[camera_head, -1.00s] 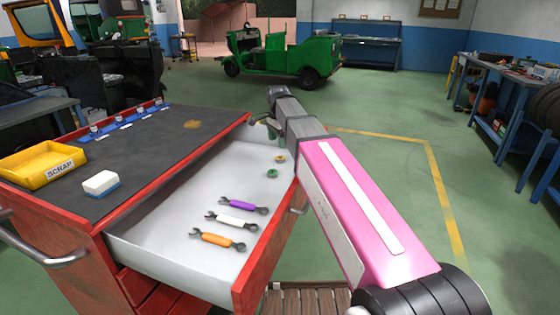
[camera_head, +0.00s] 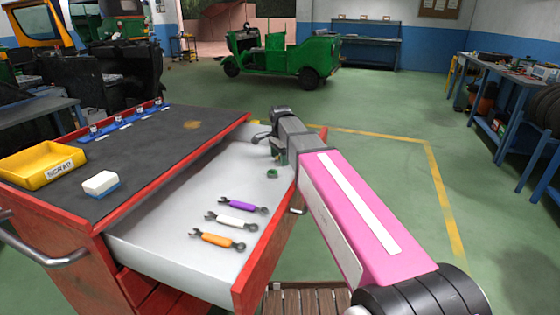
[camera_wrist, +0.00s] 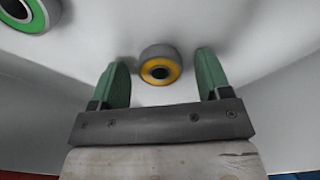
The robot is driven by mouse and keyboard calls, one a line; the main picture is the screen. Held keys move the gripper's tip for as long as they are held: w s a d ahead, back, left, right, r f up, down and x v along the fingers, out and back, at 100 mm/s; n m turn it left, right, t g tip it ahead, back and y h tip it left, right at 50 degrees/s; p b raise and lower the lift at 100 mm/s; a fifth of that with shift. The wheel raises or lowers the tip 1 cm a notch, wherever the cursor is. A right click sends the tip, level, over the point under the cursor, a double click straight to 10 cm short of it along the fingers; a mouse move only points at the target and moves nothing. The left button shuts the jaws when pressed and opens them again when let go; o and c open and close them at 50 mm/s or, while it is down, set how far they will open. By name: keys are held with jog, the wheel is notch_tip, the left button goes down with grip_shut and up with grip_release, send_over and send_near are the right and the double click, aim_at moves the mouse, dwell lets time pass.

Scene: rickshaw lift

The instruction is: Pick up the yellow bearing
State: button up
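The yellow bearing (camera_wrist: 160,66) is a short grey ring with a yellow face, lying in the white drawer (camera_head: 190,245). In the wrist view it sits between the two green fingertips of my gripper (camera_wrist: 162,80), with a gap showing on each side. My gripper is open and does not hold it. In the head view my gripper (camera_head: 279,157) is low at the drawer's far right end and hides the yellow bearing. A green bearing (camera_head: 272,173) lies just nearer in the drawer; it also shows at the wrist view's upper left (camera_wrist: 27,12).
The drawer's walls stand close around my gripper. A purple wrench (camera_head: 243,205), a white wrench (camera_head: 231,220) and an orange wrench (camera_head: 217,239) lie nearer in the drawer. The red cart's top holds a yellow scrap bin (camera_head: 42,166) and a white-and-blue block (camera_head: 101,183).

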jog(key=c, duration=0.8)
jog(key=shift+r, duration=0.1)
jog(key=shift+c, duration=0.2)
